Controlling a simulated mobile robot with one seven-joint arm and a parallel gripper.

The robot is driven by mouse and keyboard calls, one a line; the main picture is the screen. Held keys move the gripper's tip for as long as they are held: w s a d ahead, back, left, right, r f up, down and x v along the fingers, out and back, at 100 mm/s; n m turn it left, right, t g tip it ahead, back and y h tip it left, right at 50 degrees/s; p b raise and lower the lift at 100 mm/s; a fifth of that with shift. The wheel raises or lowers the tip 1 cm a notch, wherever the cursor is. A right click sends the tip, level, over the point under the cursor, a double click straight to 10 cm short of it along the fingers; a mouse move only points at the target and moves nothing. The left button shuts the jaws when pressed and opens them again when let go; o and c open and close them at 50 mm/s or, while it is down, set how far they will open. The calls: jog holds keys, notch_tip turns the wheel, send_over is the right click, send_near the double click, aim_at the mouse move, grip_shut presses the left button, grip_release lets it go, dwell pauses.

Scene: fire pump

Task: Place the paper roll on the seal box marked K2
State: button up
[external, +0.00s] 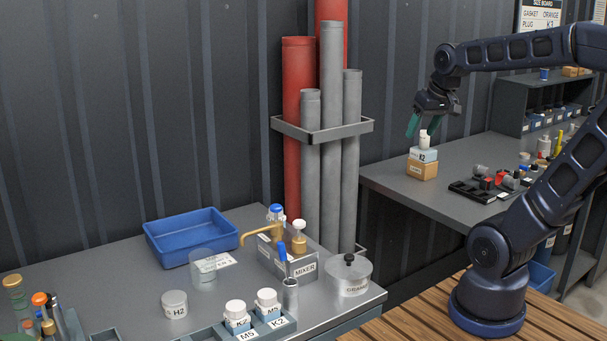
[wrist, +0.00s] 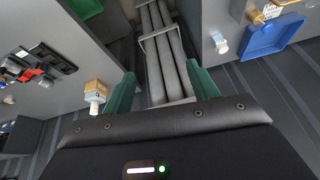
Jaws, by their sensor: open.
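A small white upright piece (external: 424,137), which looks like the paper roll, stands on a small white-and-blue box (external: 423,154) on the right-hand bench. The box's label seems to read K2, but it is small. This box rests on a tan box (external: 422,170). The tan box also shows in the wrist view (wrist: 96,87), with the white piece (wrist: 94,106) below it in the picture. My gripper (external: 425,122) is just above the stack, its green fingers apart. In the wrist view nothing is between the fingers (wrist: 163,92), and the stack lies left of the left finger.
The right-hand bench (external: 400,184) holds a black tray (external: 478,191) with small parts and a shelf behind. Tall grey and red tubes (external: 330,130) stand between the benches.

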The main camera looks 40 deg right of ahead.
jog(key=s+a+f+n, duration=0.1)
jog(key=s+a+f, duration=0.1)
jog(key=s, duration=0.4)
jog(key=shift+s+a+f, duration=0.2)
jog(key=shift+a+f, duration=0.2)
